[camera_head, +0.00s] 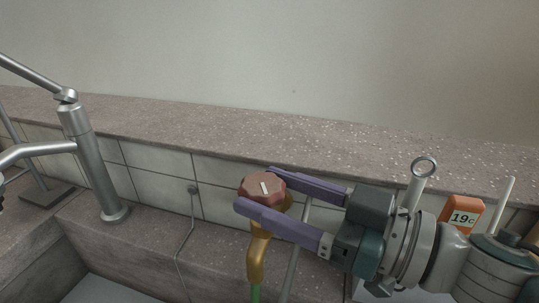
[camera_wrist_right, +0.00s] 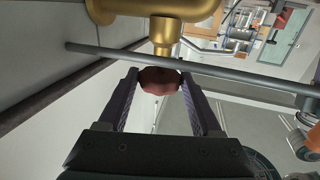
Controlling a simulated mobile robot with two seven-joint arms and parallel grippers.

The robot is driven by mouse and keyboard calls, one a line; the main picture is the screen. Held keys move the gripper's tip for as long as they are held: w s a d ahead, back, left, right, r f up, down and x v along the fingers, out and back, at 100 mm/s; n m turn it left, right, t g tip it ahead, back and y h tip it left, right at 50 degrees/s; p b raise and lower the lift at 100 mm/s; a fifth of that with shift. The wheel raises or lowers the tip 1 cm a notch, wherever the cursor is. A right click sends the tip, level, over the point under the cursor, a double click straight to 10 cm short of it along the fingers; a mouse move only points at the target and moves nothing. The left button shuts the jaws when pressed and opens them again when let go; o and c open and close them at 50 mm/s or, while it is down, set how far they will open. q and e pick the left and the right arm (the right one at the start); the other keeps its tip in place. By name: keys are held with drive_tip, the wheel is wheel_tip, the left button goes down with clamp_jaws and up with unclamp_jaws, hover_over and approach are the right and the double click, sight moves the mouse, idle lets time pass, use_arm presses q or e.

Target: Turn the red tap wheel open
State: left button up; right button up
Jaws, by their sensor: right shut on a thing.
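The red tap wheel (camera_head: 262,186) is a faceted knob with a white mark on top, on a brass tap (camera_head: 257,256) with a green piece below. My right gripper (camera_head: 256,190) comes in from the right, its two purple fingers on either side of the wheel, shut on it. In the right wrist view the wheel (camera_wrist_right: 160,80) sits between the fingertips, with the brass body (camera_wrist_right: 165,30) beyond it. My left gripper is not in view; only a dark bit shows at the left edge of the head view.
A steel faucet (camera_head: 88,160) stands at the left by the basin. A thin grey rod (camera_head: 297,250) passes close to the brass tap. A stone ledge (camera_head: 200,124) runs behind, over white tiles.

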sight(275, 187)
drive_tip(key=o, duration=1.4)
drive_tip(key=shift+c, duration=0.2)
wheel_tip(275, 187, up, 20)
drive_tip(key=p, duration=1)
